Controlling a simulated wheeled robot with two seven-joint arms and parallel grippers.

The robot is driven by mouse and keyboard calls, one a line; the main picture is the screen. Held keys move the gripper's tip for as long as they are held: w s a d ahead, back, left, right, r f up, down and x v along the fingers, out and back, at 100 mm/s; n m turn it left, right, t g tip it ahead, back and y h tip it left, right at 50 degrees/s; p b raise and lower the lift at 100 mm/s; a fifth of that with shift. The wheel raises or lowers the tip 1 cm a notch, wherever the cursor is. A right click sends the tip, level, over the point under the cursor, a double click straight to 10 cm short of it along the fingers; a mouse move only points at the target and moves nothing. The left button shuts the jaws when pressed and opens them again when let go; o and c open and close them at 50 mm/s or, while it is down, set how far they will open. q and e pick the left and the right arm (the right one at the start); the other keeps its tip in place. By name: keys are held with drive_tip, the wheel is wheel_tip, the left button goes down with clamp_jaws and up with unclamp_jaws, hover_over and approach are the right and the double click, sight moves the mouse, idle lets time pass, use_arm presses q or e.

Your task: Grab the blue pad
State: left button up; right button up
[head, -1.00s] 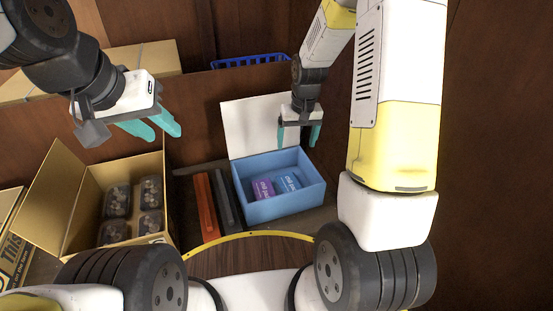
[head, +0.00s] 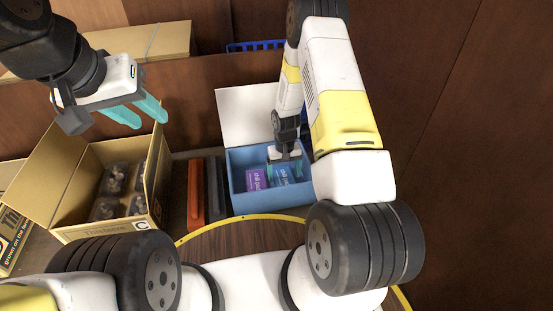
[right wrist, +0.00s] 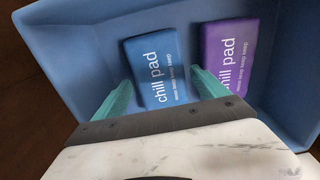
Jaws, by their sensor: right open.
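The blue pad (head: 281,174), labelled "chill pad", lies in the blue box (head: 236,205) beside a purple pad (head: 256,181). In the right wrist view the blue pad (right wrist: 157,70) lies ahead of and between my fingertips, with the purple pad (right wrist: 229,55) to its right. My right gripper (head: 285,168) reaches down into the box. It is open, its teal fingers apart on either side of the blue pad's near end (right wrist: 160,88); contact cannot be told. My left gripper (head: 142,112) is up over the cardboard box, its teal fingers apart and empty.
A cardboard box (head: 110,238) with several dark packs stands at left. An orange bar (head: 196,195) and a dark bar (head: 216,190) lie between the boxes. The blue box's white lid (head: 245,115) stands open behind it. A blue basket (head: 255,46) is at the back.

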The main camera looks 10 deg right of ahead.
drive_tip(key=shift+f, duration=0.75)
drive_tip(key=c, duration=1.3)
drive_tip(key=shift+r, duration=0.1)
drive_tip(key=shift+c, duration=0.2)
